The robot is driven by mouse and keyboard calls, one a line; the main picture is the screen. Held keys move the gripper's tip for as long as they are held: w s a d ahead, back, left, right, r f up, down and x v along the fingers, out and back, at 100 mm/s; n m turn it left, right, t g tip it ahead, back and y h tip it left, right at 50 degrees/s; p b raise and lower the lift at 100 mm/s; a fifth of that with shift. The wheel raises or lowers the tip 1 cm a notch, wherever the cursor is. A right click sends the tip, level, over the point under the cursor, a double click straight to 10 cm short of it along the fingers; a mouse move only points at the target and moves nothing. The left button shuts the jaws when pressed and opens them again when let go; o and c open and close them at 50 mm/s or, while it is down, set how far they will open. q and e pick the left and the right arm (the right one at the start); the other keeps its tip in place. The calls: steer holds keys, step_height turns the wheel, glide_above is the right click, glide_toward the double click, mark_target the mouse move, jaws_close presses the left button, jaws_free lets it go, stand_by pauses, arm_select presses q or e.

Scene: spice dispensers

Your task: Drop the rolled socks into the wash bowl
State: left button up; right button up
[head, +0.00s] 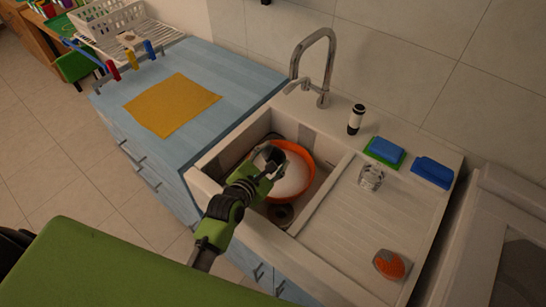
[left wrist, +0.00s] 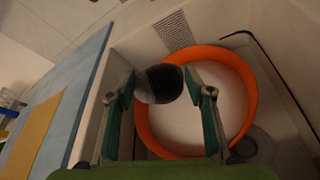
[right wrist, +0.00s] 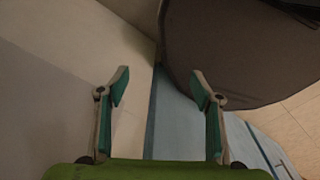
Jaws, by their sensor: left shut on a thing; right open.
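The wash bowl (head: 306,157) is orange with a pale inside and sits in the sink basin; its orange wall (left wrist: 240,70) also shows in the left wrist view. My left gripper (head: 268,168) is over the bowl's left part. It is shut on the rolled socks (left wrist: 160,84), a dark and light grey ball between its fingertips. In the left wrist view the ball overlaps the bowl's rim; its exact height above the bowl is hard to tell. My right gripper (right wrist: 160,90) is open and empty, away from the bowl, and not seen in the head view.
A tall faucet (head: 318,65) stands behind the sink. A ribbed drainboard (head: 340,225) at right holds a glass (head: 371,178), sponges and an orange-grey scrubber (head: 391,264). A yellow cloth (head: 172,104) lies on the blue counter, with a dish rack (head: 115,25) behind it.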

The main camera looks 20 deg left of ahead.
arm_select(q)
steer(key=o, duration=1.1)
steer(key=shift+o, duration=0.2)
steer(key=v, duration=1.2)
arm_select(e)
steer(key=shift+a, duration=0.1)
